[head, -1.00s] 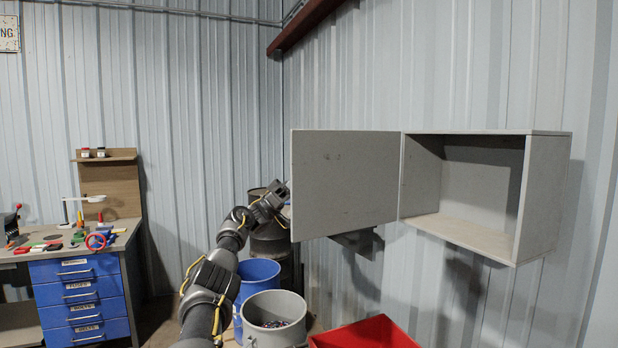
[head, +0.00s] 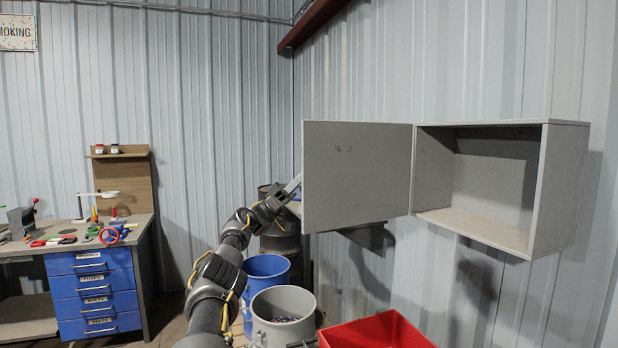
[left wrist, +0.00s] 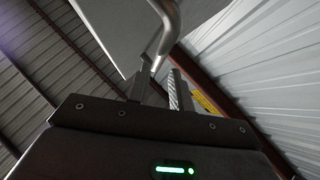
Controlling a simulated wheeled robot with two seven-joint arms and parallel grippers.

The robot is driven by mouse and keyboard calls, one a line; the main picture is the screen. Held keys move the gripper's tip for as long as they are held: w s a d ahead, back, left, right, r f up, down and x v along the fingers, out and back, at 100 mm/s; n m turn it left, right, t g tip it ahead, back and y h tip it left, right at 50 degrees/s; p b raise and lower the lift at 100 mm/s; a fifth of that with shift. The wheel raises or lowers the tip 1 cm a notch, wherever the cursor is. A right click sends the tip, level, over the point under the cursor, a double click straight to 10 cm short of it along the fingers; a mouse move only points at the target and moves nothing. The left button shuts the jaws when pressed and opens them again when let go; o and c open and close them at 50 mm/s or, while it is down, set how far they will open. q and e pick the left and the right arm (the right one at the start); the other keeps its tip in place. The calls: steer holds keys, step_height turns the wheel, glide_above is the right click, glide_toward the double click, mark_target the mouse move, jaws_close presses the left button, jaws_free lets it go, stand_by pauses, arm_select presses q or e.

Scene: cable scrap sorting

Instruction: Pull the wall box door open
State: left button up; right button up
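The grey wall box (head: 565,190) hangs on the right wall with its empty inside showing. Its door (head: 355,180) stands wide open, swung out to the left. My left gripper (head: 295,184) is at the door's left edge, partly hidden behind it. In the left wrist view my left gripper's two fingers (left wrist: 160,88) stand apart with a gap between them. The bent metal handle (left wrist: 168,30) on the door panel (left wrist: 112,30) comes down close to the fingertips, nearest the left finger. Whether they touch cannot be told. My right gripper is not in view.
Below the door stand a blue bin (head: 264,268), a grey bin (head: 258,335) and a dark drum (head: 280,240). A red bin (head: 375,335) is under the box. A workbench with blue drawers (head: 95,290) stands at the left.

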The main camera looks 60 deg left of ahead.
arm_select(q)
steer(key=b+v, duration=0.1)
steer(key=v, duration=0.4)
steer(key=shift+s+a+f, duration=0.15)
steer(key=shift+s+f, duration=0.05)
steer(key=shift+f, duration=0.1)
